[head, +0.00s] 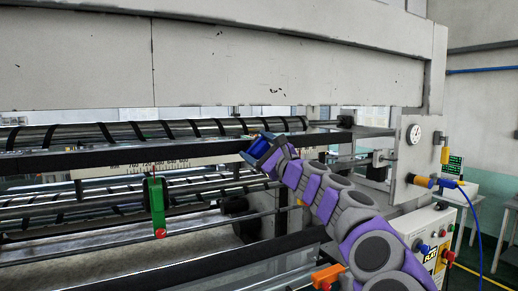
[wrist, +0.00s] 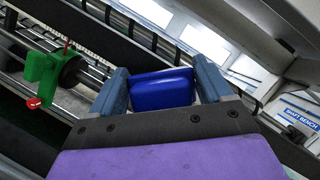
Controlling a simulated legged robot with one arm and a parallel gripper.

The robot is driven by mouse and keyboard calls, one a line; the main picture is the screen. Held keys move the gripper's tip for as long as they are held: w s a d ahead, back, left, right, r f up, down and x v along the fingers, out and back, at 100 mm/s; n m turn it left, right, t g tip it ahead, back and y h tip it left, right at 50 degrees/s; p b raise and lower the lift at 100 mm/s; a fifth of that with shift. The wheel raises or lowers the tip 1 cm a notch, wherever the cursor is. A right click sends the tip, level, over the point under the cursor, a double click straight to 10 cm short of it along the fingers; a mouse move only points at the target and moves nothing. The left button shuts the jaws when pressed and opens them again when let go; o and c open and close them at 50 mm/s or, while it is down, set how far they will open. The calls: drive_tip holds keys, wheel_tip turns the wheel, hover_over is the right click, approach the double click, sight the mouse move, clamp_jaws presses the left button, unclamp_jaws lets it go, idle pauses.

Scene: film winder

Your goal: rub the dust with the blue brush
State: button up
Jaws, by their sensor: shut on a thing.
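My gripper (head: 262,150) is at the middle of the head view, in front of the machine's upper dark rail (head: 200,157). In the wrist view my gripper (wrist: 162,88) has its two fingers on either side of a blue block-like thing, which looks like the blue brush (wrist: 162,89). The gripper is shut on it. The brush's bristles are not visible. I cannot make out the dust in either view.
A green bracket with a red knob (head: 155,205) hangs on the machine to the left; it also shows in the wrist view (wrist: 42,75). Striped rollers (head: 120,132) run across the machine. A control box (head: 428,243) and a gauge (head: 413,134) stand at the right. A large beige beam (head: 220,62) is overhead.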

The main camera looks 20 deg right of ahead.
drive_tip(key=shift+w+a, duration=0.25)
drive_tip(key=shift+w+d, duration=0.15)
drive_tip(key=shift+w, duration=0.15)
drive_tip(key=shift+p, duration=0.3)
drive_tip(key=shift+d+p, duration=1.3)
drive_tip(key=shift+d, duration=0.5)
drive_tip(key=shift+w+d+r+p, duration=0.15)
drive_tip(key=shift+d+p, duration=0.8)
drive_tip(key=shift+p, duration=0.05)
drive_tip(key=shift+d+p, duration=0.6)
drive_tip(key=shift+d, duration=0.15)
